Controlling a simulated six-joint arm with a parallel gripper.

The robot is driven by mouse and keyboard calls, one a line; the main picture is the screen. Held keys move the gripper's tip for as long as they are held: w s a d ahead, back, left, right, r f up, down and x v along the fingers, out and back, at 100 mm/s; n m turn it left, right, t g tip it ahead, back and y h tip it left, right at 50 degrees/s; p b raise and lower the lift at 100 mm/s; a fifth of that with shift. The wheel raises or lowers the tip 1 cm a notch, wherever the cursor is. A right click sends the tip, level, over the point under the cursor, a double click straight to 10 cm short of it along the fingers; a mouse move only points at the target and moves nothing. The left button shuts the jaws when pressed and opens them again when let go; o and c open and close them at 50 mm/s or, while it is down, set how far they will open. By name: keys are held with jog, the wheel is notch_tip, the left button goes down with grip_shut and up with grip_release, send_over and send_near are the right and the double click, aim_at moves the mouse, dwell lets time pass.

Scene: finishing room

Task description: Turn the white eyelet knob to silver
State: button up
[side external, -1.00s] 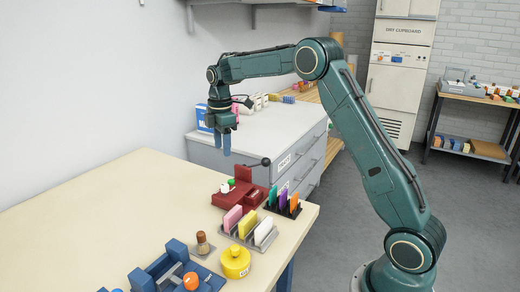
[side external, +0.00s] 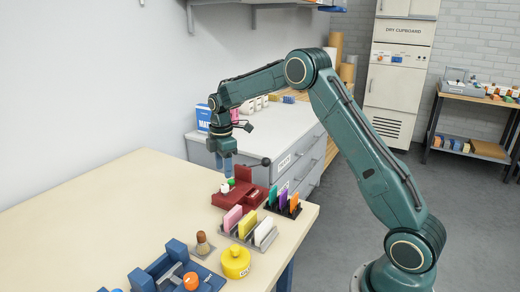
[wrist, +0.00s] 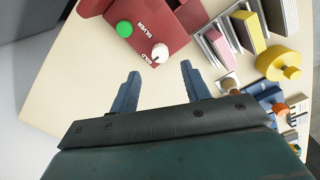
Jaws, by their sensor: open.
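The white eyelet knob (wrist: 160,53) sits on the front of the red eyelet press (wrist: 182,22), between the printed words SILVER and GOLD. It lies nearer GOLD; I cannot tell for sure which way its pointer faces. A round green button (wrist: 124,29) is beside it. In the side view the red press (side external: 246,188) stands near the table's back edge, and the knob (side external: 225,188) is small. My gripper (wrist: 158,80) is open and empty, with the knob ahead of and between its fingertips. In the side view my gripper (side external: 224,172) hangs just above the press, apart from the knob.
A dark rack (side external: 296,213) with coloured cards and a grey rack (side external: 232,237) with pink, yellow and white blocks stand close by. The table (side external: 100,220) is clear at left.

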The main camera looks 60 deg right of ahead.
aim_at(225, 186)
notch_tip(225, 186, down, 6)
jog(key=shift+f, duration=0.25)
jog(key=c, duration=1)
